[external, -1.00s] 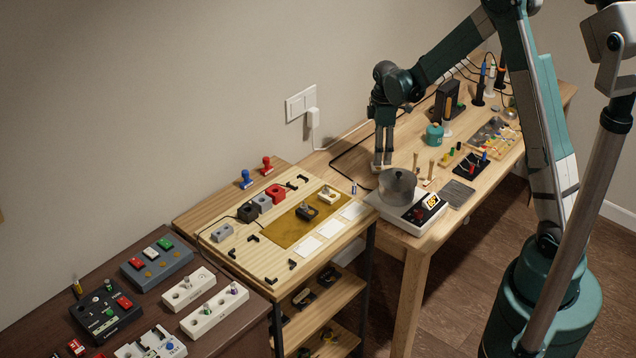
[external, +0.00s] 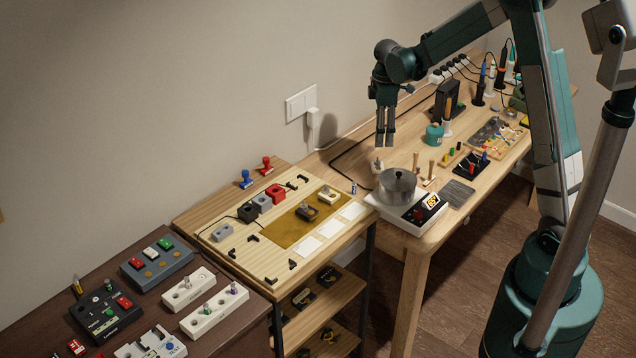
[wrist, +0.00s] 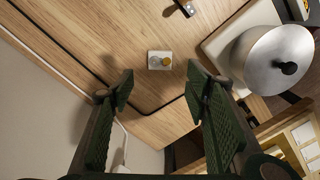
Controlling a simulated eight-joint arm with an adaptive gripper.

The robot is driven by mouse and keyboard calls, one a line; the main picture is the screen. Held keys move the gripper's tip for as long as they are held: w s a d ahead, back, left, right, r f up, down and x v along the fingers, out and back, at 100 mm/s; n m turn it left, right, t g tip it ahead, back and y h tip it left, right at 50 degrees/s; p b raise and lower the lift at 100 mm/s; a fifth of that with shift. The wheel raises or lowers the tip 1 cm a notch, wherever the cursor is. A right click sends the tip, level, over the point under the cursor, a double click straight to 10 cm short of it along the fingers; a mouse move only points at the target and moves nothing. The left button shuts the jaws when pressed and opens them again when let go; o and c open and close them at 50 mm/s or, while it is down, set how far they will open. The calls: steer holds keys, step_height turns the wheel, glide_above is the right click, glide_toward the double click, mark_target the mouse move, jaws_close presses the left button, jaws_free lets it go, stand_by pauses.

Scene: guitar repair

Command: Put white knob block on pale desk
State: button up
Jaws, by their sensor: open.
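The white knob block (wrist: 159,62) sits on the pale desk (wrist: 125,40) in the wrist view, with a yellowish and a grey round part on top. In the external view the block (external: 377,167) is just left of the metal pot, on the far-left corner area of the pale desk (external: 420,245). My gripper (external: 385,142) is above the block, apart from it. In the wrist view my gripper (wrist: 160,85) is open, its two fingers spread with nothing between them.
A metal pot (external: 397,185) with a lid stands on a white scale (external: 405,212) right beside the block. A black cable (external: 343,163) runs along the desk's wall side. A teal container (external: 434,135) stands farther back. A lower workbench (external: 270,270) with several small blocks is at left.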

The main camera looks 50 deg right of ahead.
stand_by(0.3)
steer(key=s+a+r+m+t, duration=0.2)
steer(key=s+a+r, duration=0.5)
steer(key=r, duration=0.2)
steer(key=s+a+r+m+t, duration=0.1)
steer(key=s+a+r+m, duration=0.1)
steer(key=s+a+r, duration=0.6)
steer(key=s+a+r+m+t, duration=0.1)
steer(key=s+a, duration=0.3)
steer(key=s, duration=0.4)
steer(key=s+a+r+m+t, duration=0.2)
steer(key=s+a+m+t, duration=0.1)
steer(key=s, duration=0.5)
steer(key=shift+s+a+m, duration=0.3)
steer(key=shift+a+m, duration=0.2)
steer(key=shift+a, duration=0.2)
steer(key=shift+o, duration=0.5)
steer(key=shift+r, duration=0.1)
